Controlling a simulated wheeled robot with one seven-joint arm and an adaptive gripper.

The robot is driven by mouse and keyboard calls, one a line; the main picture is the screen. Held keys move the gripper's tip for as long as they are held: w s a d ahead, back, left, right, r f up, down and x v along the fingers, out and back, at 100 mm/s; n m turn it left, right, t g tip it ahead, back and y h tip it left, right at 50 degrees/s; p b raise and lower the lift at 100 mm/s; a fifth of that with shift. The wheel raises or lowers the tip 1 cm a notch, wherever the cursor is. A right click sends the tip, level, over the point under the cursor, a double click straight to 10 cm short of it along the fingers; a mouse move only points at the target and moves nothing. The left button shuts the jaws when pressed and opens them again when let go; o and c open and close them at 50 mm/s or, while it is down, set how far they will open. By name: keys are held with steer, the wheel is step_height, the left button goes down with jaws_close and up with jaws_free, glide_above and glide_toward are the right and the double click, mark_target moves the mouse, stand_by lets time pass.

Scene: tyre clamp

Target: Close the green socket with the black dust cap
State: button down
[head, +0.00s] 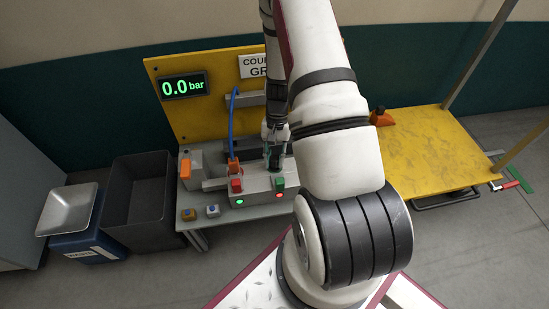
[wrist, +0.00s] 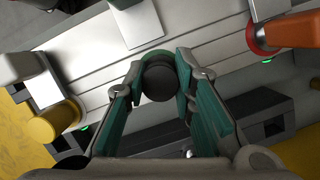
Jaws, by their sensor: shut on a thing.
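My gripper (wrist: 159,68) is shut on the black dust cap (wrist: 159,82), which sits between the green-padded fingers in the wrist view. A green rim, the green socket (wrist: 152,53), shows just beyond the cap's upper edge, and the cap hides most of it. The cap is at the socket's mouth, but I cannot tell whether it is touching or seated. In the head view my gripper (head: 274,157) is low over the grey bench unit; the cap and socket cannot be made out clearly there.
In the wrist view, a red socket (wrist: 256,42) with an orange plug (wrist: 290,32) is at upper right and a yellow fitting (wrist: 52,122) at left. In the head view, a blue hose (head: 232,120) rises behind the unit. A dark bin (head: 136,198) stands left.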

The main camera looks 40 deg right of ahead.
steer(key=c, duration=1.3)
jaws_free()
steer(key=shift+r, duration=0.1)
steer(key=v, duration=1.2)
